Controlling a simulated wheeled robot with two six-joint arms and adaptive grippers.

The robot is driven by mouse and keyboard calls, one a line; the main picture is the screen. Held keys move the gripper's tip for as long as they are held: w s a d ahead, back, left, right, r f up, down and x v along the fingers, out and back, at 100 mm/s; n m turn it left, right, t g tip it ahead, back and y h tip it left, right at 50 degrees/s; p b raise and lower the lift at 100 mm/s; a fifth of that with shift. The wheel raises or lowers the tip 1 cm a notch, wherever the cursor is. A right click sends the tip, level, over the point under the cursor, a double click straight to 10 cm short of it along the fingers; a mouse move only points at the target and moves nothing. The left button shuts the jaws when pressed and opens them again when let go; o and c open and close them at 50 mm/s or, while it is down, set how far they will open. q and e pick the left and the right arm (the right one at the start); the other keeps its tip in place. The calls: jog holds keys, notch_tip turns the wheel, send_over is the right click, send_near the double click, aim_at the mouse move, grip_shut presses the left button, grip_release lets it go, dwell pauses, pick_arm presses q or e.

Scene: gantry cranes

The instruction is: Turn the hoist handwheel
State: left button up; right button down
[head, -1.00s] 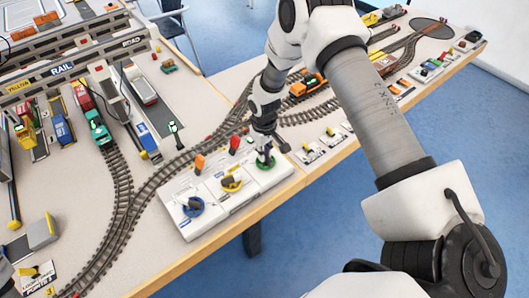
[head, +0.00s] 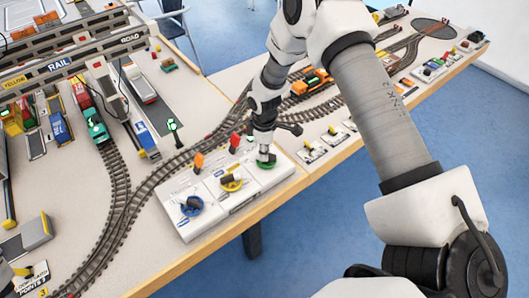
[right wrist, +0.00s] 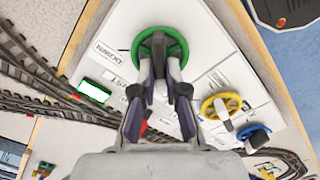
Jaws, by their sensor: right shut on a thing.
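The green handwheel (head: 268,164) sits at the far right end of a white control box (head: 214,208). It shows from above in the right wrist view (right wrist: 158,34), with lettering that reads DOWN beside it and other lettering partly covered. My right gripper (head: 264,150) points down onto this wheel. In the right wrist view its two fingers (right wrist: 159,72) are closed in at the dark grip across the wheel, and the exact contact is partly hidden. My left gripper cannot be made out in these views.
A yellow wheel (head: 231,185) and a blue wheel (head: 187,207) sit on the same box. Orange (head: 198,162) and red (head: 235,142) upright pieces stand behind them. Curved track (head: 137,206) runs behind the box. Small switch panels (head: 311,151) lie to the right, near the table's front edge.

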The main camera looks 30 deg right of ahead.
jog(key=shift+n, duration=0.6)
jog(key=c, duration=1.2)
grip_release()
notch_tip(320, 180, up, 12)
